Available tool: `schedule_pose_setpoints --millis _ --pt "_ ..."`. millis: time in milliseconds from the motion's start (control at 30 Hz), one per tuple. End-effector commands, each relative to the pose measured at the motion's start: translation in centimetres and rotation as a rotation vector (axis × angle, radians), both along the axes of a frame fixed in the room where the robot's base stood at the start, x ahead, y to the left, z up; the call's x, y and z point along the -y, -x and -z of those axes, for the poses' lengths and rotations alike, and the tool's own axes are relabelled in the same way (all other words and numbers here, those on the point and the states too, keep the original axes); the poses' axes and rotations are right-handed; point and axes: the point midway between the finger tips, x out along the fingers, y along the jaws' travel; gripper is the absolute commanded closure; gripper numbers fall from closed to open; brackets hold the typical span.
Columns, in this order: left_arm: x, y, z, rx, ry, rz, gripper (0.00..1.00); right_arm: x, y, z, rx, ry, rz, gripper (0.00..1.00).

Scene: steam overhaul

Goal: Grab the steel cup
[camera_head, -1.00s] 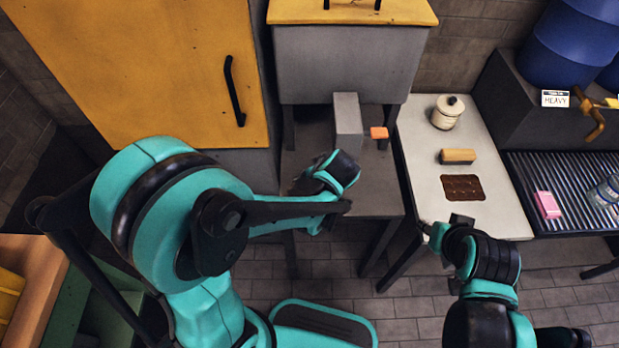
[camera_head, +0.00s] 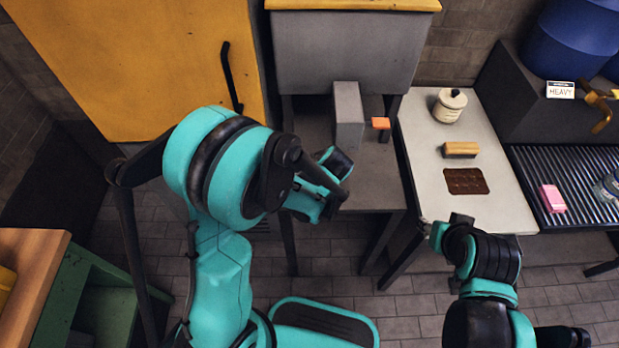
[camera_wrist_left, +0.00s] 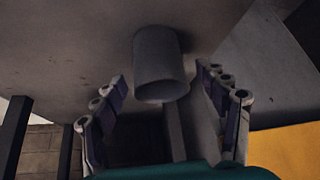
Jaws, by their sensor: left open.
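The steel cup (camera_wrist_left: 160,65), a plain grey cylinder, shows in the left wrist view at the grey surface, between the spread fingers of my left gripper (camera_wrist_left: 160,78). The gripper is open, with a finger on each side of the cup and visible gaps to both. I cannot tell how far the fingers reach along it. In the head view my left arm reaches over the grey table (camera_head: 375,190), and I cannot make out the cup there. My right gripper (camera_head: 438,230) is by the front edge of the white table; its jaws are too small to read.
A grey block (camera_head: 348,115) and an orange block (camera_head: 380,124) are at the back of the grey table. The white table (camera_head: 500,205) holds a lidded pot (camera_head: 449,107), a tan block (camera_head: 459,149) and a brown mat (camera_head: 465,181). A yellow cabinet (camera_head: 140,60) stands left.

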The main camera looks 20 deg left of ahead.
Motion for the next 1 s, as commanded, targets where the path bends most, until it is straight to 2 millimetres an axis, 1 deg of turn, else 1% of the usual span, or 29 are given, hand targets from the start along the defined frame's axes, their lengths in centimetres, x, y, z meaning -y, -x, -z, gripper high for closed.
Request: schedule_pose_setpoints --millis 33,67,100,167,200,233,533,667,767,867,967,1000 --pt "0.0 0.0 0.0 0.000 0.000 0.000 0.32 0.0 0.0 0.0 0.000 0.000 0.000 0.60" --pt "0.0 0.0 -0.1 0.000 0.000 0.000 0.40 0.0 0.0 0.0 0.000 0.000 0.000 0.60" --pt "0.0 0.0 -0.1 0.000 0.000 0.000 0.50 0.0 0.0 0.0 0.000 0.000 0.000 0.60" --pt "0.0 0.0 -0.1 0.000 0.000 0.000 0.66 0.0 0.0 0.0 0.000 0.000 0.000 0.60" --pt "0.0 0.0 0.0 0.000 0.000 0.000 0.77 0.0 0.0 0.0 0.000 0.000 0.000 0.60" --pt "0.0 0.0 0.0 0.000 0.000 0.000 0.82 0.0 0.0 0.0 0.000 0.000 0.000 0.60" --pt "0.0 0.0 -0.1 0.000 0.000 0.000 0.82 0.0 0.0 -0.1 0.000 0.000 0.000 0.60" --pt "0.0 0.0 -0.7 0.000 0.000 0.000 0.82 0.0 0.0 -0.4 0.000 0.000 0.000 0.60" --pt "0.0 0.0 -1.7 0.000 0.000 0.000 0.82 0.0 0.0 -0.9 0.000 0.000 0.000 0.60" --pt "0.0 0.0 -3.4 0.000 0.000 0.000 0.82 0.0 0.0 -1.6 0.000 0.000 0.000 0.60" --pt "0.0 0.1 -5.7 0.000 0.000 0.000 0.82 0.0 0.0 -2.7 0.000 0.000 0.000 0.60" --pt "0.0 0.0 -6.7 0.000 0.000 0.000 0.82 0.0 0.0 -3.2 0.000 0.000 0.000 0.60"
